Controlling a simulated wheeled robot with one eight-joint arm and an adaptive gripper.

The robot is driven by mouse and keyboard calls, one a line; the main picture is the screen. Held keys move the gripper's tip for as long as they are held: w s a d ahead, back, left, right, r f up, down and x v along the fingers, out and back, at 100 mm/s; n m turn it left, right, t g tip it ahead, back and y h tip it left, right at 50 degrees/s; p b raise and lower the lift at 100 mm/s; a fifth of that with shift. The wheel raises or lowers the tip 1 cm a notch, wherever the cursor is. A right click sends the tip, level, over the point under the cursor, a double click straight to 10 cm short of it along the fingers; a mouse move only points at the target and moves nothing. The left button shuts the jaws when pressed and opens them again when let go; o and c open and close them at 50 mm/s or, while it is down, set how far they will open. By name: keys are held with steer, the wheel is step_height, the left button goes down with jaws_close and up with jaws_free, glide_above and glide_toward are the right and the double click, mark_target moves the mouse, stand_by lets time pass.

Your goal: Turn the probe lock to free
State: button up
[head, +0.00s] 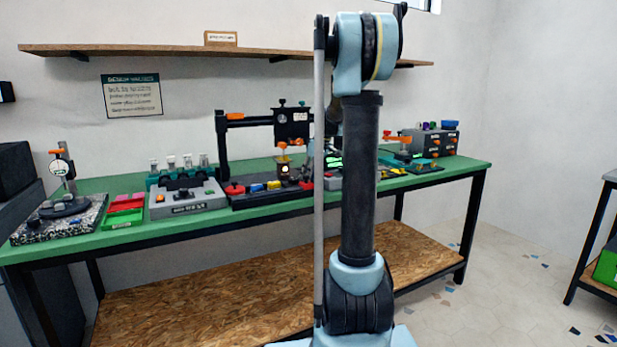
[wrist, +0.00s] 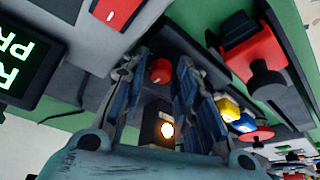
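My gripper (wrist: 162,66) is open, its two blue-grey fingers apart in the wrist view. A round red knob (wrist: 161,70) shows in the gap near the fingertips; I cannot tell whether they touch it. A dark block with a glowing lamp (wrist: 167,130) shows between the fingers, nearer the palm. The lamp also shows in the head view (head: 285,169), under the black gantry (head: 236,119) on the green bench. No label names the probe lock, so I cannot tell which part it is or its setting. My arm hides the gripper in the head view.
In the head view, a dial gauge stand (head: 60,168) and grey box (head: 185,200) stand left on the bench (head: 100,239).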

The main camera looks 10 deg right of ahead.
jaws_close()
steer(key=shift+m, duration=0.3)
steer(key=m, duration=0.2)
steer(key=m+t+h, duration=0.1)
steer(key=m, duration=0.1)
steer(key=m+h, duration=0.1)
steer(key=m, duration=0.1)
steer(key=shift+a+r, duration=0.1)
steer(key=shift+a, duration=0.15)
steer(key=m+h, duration=0.1)
steer(key=m, duration=0.3)
steer(key=m+h, duration=0.1)
steer(key=shift+a+m+h, duration=0.25)
steer(key=shift+m+h, duration=0.05)
steer(key=shift+m, duration=0.1)
steer(key=m+h, duration=0.1)
steer(key=m, duration=0.4)
steer(key=shift+w+a+g+h, duration=0.15)
steer(key=shift+g+h, duration=0.25)
steer(key=shift+m, duration=0.4)
